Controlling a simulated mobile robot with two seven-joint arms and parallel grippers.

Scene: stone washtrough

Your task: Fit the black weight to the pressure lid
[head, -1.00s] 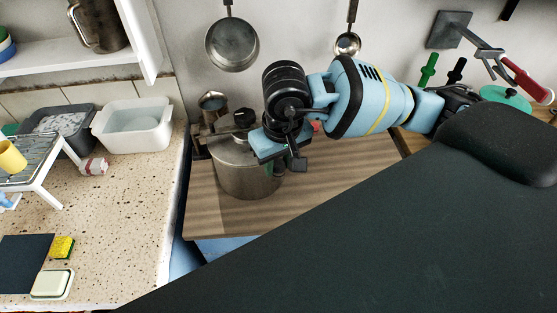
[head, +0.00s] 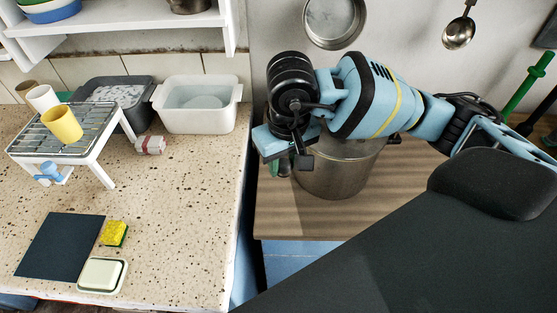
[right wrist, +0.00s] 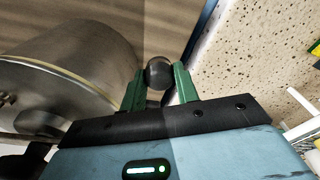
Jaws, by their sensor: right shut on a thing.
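My right gripper (head: 283,163) hangs just left of the steel pressure pot (head: 338,178), in front of the wall. In the right wrist view its green fingers (right wrist: 158,82) are shut on a round black piece, the black weight (right wrist: 158,71). The weight is hidden behind the gripper in the head view. The pot (right wrist: 65,75) fills the left of the wrist view, apart from the weight. My right wrist and forearm cover the pot's top in the head view, so I cannot make out the lid there. My left gripper is not in view.
The pot stands on a wooden top (head: 400,205). Left of a gap is the speckled stone counter (head: 180,215) with a white basin (head: 199,105), a rack (head: 65,140) with cups, a sponge (head: 114,233) and a soap dish (head: 102,274). Pans hang on the wall.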

